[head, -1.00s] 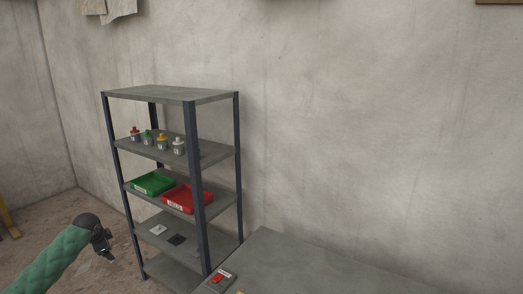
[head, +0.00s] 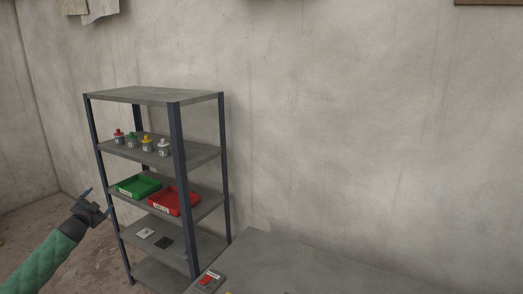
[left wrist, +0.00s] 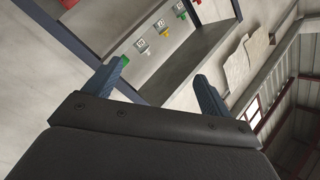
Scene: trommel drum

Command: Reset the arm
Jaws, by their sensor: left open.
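My left arm, in a green sleeve, comes in at the lower left of the head view. Its gripper (head: 95,202) is in front of the left side of the shelf rack (head: 178,150). In the left wrist view the two blue fingers of the left gripper (left wrist: 158,88) stand wide apart with nothing between them. The rack shows tilted beyond the fingers there. My right gripper is in neither view.
On the rack stand several small bottles (head: 146,143), a green tray (head: 138,186), a red tray (head: 176,200), a white card (head: 145,233) and a black card (head: 163,241). A grey table (head: 290,270) carries a red switch box (head: 209,280).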

